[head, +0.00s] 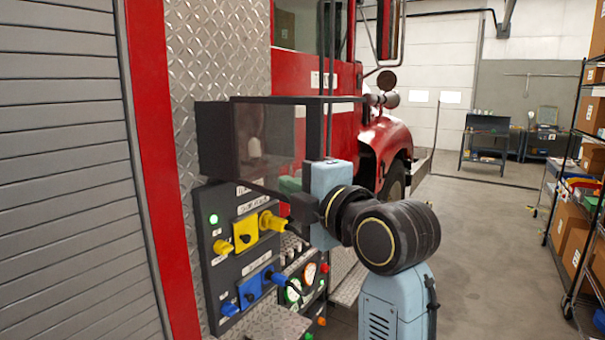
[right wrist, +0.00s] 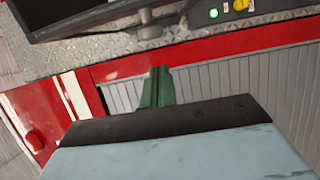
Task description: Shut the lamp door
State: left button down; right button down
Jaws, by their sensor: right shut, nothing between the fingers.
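The lamp door (head: 272,137) is a see-through smoky panel in a dark frame. In the head view it stands out from the dark lamp housing (head: 212,140) on the fire truck's side, so it is open. My right gripper (head: 289,187), with green fingers, is at the panel's lower edge in that view; I cannot tell if it touches. In the right wrist view its fingers (right wrist: 157,88) are together and empty, and a dark framed panel (right wrist: 80,15) shows at the top left, apart from them. My left gripper is not in view.
Below the housing is a pump panel (head: 222,262) with yellow and blue valve handles, gauges and a lit green lamp. A grey roller shutter (head: 65,170) is at the left. Shelving with boxes (head: 575,210) stands at the right. The floor (head: 480,260) between is clear.

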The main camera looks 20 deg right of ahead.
jog(key=shift+w+d, duration=0.25)
jog(key=shift+d, duration=0.35)
jog(key=shift+w+d, duration=0.25)
jog(key=shift+d, duration=0.3)
jog(key=shift+d, duration=0.1)
